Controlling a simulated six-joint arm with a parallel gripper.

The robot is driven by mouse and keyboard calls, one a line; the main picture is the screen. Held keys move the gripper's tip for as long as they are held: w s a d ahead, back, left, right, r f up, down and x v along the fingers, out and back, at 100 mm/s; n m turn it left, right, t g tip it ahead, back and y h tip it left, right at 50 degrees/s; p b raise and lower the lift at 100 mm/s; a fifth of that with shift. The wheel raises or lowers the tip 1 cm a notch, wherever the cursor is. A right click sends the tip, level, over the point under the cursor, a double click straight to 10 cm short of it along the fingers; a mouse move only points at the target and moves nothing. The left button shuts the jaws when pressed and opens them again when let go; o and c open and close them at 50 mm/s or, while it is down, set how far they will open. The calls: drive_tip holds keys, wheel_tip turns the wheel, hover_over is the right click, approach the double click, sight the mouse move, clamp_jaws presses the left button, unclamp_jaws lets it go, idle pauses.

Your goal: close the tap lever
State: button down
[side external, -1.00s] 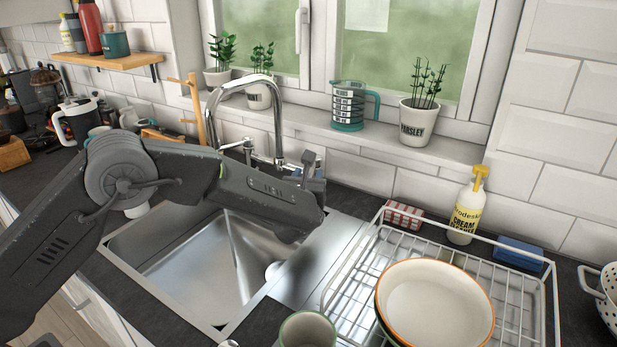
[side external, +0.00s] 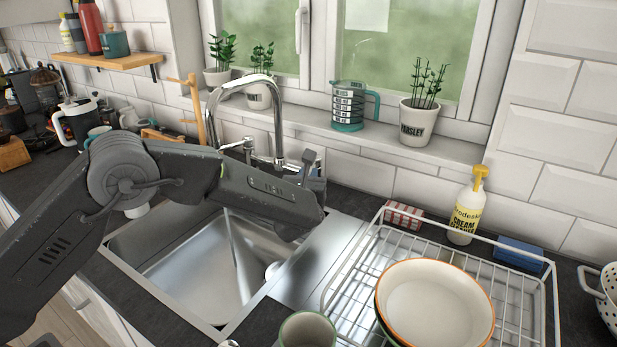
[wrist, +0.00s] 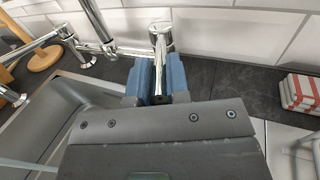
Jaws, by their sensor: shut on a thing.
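The chrome tap (side external: 278,120) stands behind the sink, its spout arching high. One tap lever (side external: 309,158) shows at the right of the tap, just past the end of my arm. In the wrist view the chrome lever (wrist: 158,52) runs between the blue pads of my gripper (wrist: 158,80). The pads are shut on it, one on each side. In the side view my arm hides most of the gripper. Another chrome handle (side external: 238,145) is at the left of the tap.
The steel sink (side external: 180,268) lies below my arm. A white dish rack (side external: 345,268) with an orange-rimmed bowl (side external: 437,305) stands to the right. A cleaner bottle (side external: 466,212) and a red-striped box (side external: 404,215) are near the wall. Potted plants and a jug line the sill.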

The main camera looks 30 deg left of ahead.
drive_tip(key=shift+s+a+m+t+h, duration=0.1)
drive_tip(key=shift+a+m+t+h, duration=0.1)
drive_tip(key=shift+a+m+h, duration=0.35)
drive_tip(key=shift+s+a+m+t+h, duration=0.1)
drive_tip(key=shift+a+m+t+h, duration=0.15)
drive_tip(key=shift+h, duration=0.55)
drive_tip(key=shift+s+a+m+t+h, duration=0.15)
drive_tip(key=shift+a+m+h, duration=0.1)
drive_tip(key=shift+m+h, duration=0.35)
drive_tip(key=shift+w, duration=0.1)
drive_tip(key=c, duration=1.1)
unclamp_jaws()
drive_tip(key=s+d, duration=0.2)
drive_tip(key=s, duration=1.1)
drive_tip(key=shift+s, duration=0.35)
drive_tip(key=shift+d, duration=0.1)
